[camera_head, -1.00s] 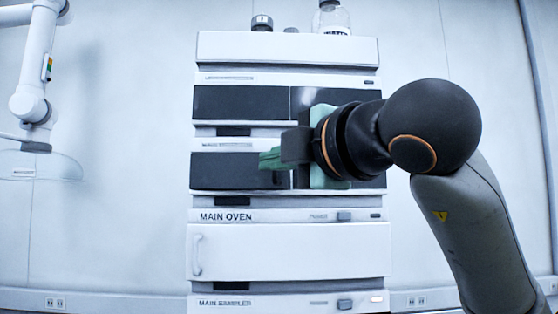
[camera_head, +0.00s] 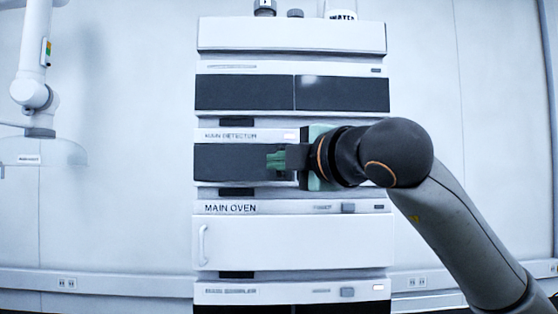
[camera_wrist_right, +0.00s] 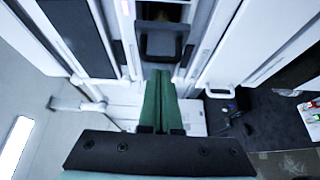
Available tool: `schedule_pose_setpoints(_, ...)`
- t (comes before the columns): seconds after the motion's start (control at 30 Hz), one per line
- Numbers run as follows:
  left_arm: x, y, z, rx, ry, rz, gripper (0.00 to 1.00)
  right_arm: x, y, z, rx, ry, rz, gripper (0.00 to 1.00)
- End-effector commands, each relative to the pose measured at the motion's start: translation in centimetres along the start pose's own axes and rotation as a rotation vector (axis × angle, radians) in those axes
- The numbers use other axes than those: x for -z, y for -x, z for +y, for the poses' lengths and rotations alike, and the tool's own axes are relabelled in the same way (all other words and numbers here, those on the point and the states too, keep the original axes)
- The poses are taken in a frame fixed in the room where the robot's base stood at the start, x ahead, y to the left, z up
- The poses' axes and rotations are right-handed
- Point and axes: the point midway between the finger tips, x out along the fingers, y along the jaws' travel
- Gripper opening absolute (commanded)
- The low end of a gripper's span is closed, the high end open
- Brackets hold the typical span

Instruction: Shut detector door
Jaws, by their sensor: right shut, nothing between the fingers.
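The module labelled MAIN DETECTOR (camera_head: 228,136) is in the middle of the stack in the head view. Its dark front door (camera_head: 225,164) looks roughly flush with the stack front; my gripper and wrist hide much of its right part. I cannot tell whether a gap is left. My right gripper (camera_head: 275,160) is shut and empty, with its green fingers in front of the dark front, pointing left. Contact cannot be made out. In the right wrist view the green fingers (camera_wrist_right: 161,98) lie side by side. My left gripper is not in view.
The MAIN OVEN module (camera_head: 290,241), with a white door and handle, is below the detector. Another dark-fronted module (camera_head: 245,92) is above. Bottles (camera_head: 342,15) stand on top of the stack. A white jointed arm (camera_head: 36,93) hangs at the left wall.

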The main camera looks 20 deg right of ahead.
Motion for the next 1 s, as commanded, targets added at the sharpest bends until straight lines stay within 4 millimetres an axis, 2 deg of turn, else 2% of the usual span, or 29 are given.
schedule_pose_setpoints(0.27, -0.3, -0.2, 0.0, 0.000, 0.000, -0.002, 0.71, -2.6, -1.5, -0.1, 0.007, -0.006, 0.121, 0.00)
schedule_pose_setpoints(0.43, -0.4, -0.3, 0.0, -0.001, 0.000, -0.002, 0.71, -4.1, -2.6, 0.1, 0.002, -0.002, 0.132, 0.00)
schedule_pose_setpoints(1.0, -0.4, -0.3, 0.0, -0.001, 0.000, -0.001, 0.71, -4.7, -2.8, 0.1, 0.004, -0.001, 0.126, 0.00)
